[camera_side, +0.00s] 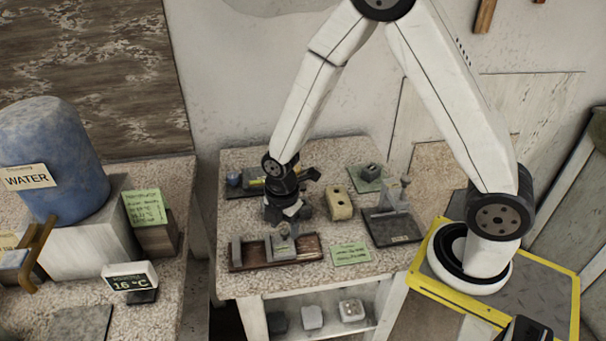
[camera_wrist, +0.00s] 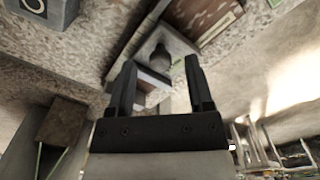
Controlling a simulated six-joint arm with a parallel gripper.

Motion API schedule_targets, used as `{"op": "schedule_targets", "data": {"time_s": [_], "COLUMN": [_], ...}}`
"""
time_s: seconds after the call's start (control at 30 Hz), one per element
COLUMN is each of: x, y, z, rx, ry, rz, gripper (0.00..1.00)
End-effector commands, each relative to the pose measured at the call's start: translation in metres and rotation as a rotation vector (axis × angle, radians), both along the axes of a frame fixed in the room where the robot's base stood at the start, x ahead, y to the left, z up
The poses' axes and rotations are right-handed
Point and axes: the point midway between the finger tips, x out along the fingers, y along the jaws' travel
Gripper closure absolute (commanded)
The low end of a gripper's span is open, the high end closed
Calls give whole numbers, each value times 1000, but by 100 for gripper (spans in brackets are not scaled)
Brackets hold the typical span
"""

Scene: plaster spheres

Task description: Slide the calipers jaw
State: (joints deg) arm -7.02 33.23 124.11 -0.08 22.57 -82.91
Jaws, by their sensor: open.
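The calipers lie on a brown board (camera_side: 304,250) at the front of the stone-topped table. A grey upright jaw (camera_side: 237,251) stands at the board's left end. A grey sliding jaw (camera_side: 281,248) with a small knob on top stands near its middle, with a gap between the two. My gripper (camera_side: 286,226) is pointed down just above the sliding jaw. In the wrist view my gripper (camera_wrist: 160,66) is open, with the sliding jaw's grey block and knob (camera_wrist: 163,54) showing beyond and between its fingers. I cannot tell whether the fingers touch it.
A green note (camera_side: 351,253) lies right of the board. A beige block with holes (camera_side: 339,203) and a dark stand (camera_side: 394,228) are behind and to the right. A dark tray with a yellow item (camera_side: 257,182) lies behind my gripper. Several grey pieces sit on the shelf below.

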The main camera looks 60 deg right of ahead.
Motion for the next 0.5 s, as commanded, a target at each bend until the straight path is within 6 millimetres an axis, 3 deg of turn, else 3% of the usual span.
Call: {"op": "schedule_targets", "data": {"time_s": [0.47, 0.5], "x": [0, 0], "y": [0, 0], "z": [-8, -8], "rx": [0, 0], "ry": [-1, -1], "rz": [0, 0], "gripper": [34, 43]}}
